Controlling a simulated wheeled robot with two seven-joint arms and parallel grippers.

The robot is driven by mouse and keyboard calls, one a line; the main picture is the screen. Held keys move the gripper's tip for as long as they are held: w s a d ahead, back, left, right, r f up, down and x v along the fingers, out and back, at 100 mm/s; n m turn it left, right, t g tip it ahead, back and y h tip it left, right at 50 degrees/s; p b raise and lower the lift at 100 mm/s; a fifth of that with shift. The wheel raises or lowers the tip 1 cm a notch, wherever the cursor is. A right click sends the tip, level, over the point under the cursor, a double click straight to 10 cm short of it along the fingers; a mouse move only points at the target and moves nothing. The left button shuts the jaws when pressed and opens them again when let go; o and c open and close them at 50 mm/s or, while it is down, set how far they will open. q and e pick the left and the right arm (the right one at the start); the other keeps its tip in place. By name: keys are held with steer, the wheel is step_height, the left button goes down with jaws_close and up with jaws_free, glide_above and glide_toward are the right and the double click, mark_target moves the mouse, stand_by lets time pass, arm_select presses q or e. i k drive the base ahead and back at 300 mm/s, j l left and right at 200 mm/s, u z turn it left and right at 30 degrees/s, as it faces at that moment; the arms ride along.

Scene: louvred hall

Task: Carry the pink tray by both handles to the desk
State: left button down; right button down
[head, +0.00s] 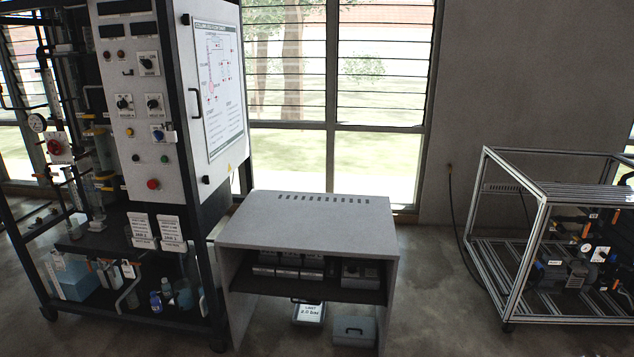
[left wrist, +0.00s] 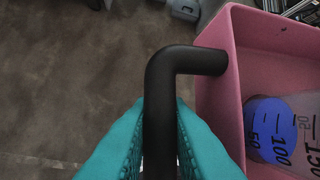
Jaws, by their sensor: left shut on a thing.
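The pink tray (left wrist: 218,95) fills the right side of the left wrist view, and its black handle (left wrist: 185,60) sticks out to the left. My left gripper (left wrist: 160,135), with teal fingers, is shut on this handle. A beaker (left wrist: 285,130) with blue in it and volume marks is in the tray, partly cut off by the frame. The other handle is out of view. The grey desk (head: 308,222) stands in the middle of the head view, its top bare. The tray and both grippers are outside the head view, and my right gripper shows in neither view.
A tall equipment rack with a control panel (head: 150,110) stands close left of the desk. A metal-framed cart (head: 490,240) stands to the right. Boxes fill the desk's shelf, and a grey case (head: 353,331) lies on the floor beneath. Floor between desk and cart is clear.

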mark_target(311, 228)
steer(key=i, duration=2.45)
steer(key=i+l+u, duration=0.1)
steer(key=i+u, duration=0.15)
steer(key=i, duration=0.35)
